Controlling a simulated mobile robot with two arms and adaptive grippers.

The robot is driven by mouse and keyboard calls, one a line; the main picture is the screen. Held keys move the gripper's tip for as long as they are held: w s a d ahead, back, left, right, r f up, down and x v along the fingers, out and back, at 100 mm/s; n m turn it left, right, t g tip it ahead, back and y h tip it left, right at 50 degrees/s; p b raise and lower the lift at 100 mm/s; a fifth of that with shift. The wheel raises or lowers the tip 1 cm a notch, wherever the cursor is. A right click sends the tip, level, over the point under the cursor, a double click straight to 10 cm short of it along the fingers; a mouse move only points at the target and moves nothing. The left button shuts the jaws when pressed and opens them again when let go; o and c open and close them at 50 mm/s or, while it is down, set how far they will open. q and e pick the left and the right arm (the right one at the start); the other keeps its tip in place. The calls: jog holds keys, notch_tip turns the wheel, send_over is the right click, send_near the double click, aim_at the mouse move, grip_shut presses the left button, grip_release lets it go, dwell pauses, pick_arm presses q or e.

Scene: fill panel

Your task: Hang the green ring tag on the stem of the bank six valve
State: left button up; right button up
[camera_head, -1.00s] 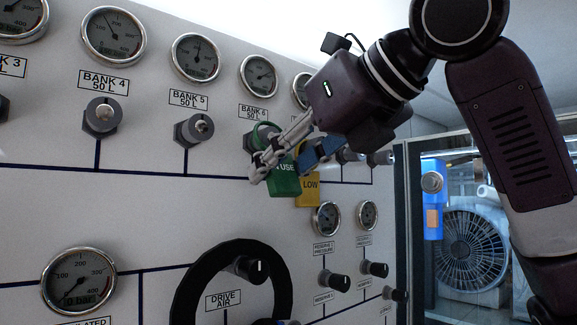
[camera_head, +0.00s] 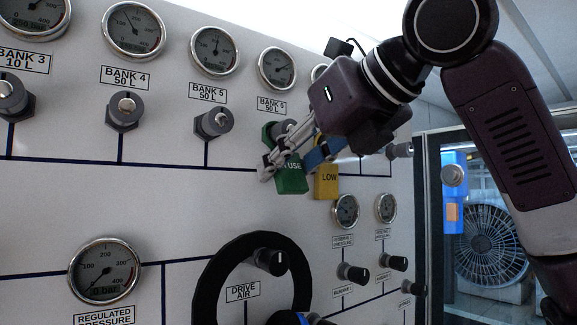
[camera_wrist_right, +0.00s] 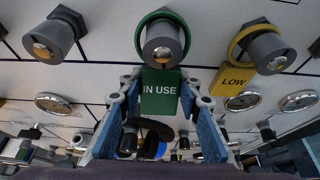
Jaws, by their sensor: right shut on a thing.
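The green ring tag (camera_head: 292,178) reads IN USE in the right wrist view (camera_wrist_right: 160,88). Its ring (camera_wrist_right: 140,33) shows around the bank six valve stem (camera_wrist_right: 163,45), with the round stem end in front of the ring's lower part. The bank six valve also shows in the head view (camera_head: 285,127), partly hidden by the ring and my fingers. My right gripper (camera_head: 272,166) is shut on the tag's plate, just below the stem; its fingers show on both sides of the plate in the wrist view (camera_wrist_right: 163,92). My left gripper is not in view.
A yellow LOW tag (camera_head: 327,183) hangs on the neighbouring valve (camera_wrist_right: 268,50), close to my right gripper. The bank five valve (camera_head: 215,122) is bare on the left. Gauges and a large black wheel (camera_head: 215,275) sit on the panel around and below.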

jog(key=o, duration=1)
jog(key=v, duration=1.2)
